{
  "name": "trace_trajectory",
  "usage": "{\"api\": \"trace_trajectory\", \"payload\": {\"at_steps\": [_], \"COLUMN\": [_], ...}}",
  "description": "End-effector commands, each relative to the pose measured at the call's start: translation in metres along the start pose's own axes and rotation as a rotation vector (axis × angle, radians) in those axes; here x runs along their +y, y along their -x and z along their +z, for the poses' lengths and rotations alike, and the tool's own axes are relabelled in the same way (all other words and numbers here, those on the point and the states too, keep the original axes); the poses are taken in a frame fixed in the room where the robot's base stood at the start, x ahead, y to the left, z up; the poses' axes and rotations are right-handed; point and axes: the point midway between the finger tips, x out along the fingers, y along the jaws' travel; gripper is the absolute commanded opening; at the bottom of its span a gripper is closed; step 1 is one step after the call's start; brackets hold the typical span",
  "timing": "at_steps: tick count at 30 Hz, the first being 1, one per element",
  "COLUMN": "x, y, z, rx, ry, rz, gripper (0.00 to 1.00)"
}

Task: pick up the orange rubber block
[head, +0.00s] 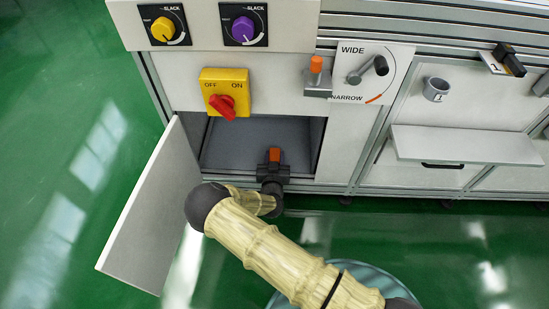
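The orange rubber block (275,154) shows as a small upright orange piece at the front of the open compartment below the yellow switch. My gripper (272,163) reaches into the compartment opening from the front, with its dark fingers right at the block. The block's lower part is hidden by the gripper. I cannot tell whether the fingers are closed on the block or only around it, nor whether the block touches the compartment floor.
A white door (150,215) hangs open left of the grey compartment (228,150). Above are a yellow switch box (238,78) with a red knob, an orange-topped plunger (316,70) and a WIDE/NARROW lever (367,70). A shelf (465,145) juts out at right. Green floor is clear at left.

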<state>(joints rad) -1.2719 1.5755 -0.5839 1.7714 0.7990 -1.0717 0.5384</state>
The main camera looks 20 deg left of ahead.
Motion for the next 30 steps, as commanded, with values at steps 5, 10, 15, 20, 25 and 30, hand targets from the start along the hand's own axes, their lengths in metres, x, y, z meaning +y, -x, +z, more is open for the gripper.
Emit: {"api": "trace_trajectory", "payload": {"at_steps": [5, 10, 15, 20, 25, 30], "x": [0.0, 0.0, 0.0, 0.0, 0.001, 0.0], "y": [0.0, 0.0, 0.002, 0.006, 0.01, 0.014], "z": [0.0, -0.002, -0.015, -0.04, -0.071, -0.093], "rx": [0.0, 0.0, 0.0, 0.0, 0.0, -0.001], "ry": [0.0, 0.0, -0.001, -0.002, -0.002, -0.001], "rz": [0.0, 0.0, 0.001, 0.002, 0.003, 0.001], "gripper": [0.12, 0.12, 0.12, 0.12, 0.12, 0.12]}}
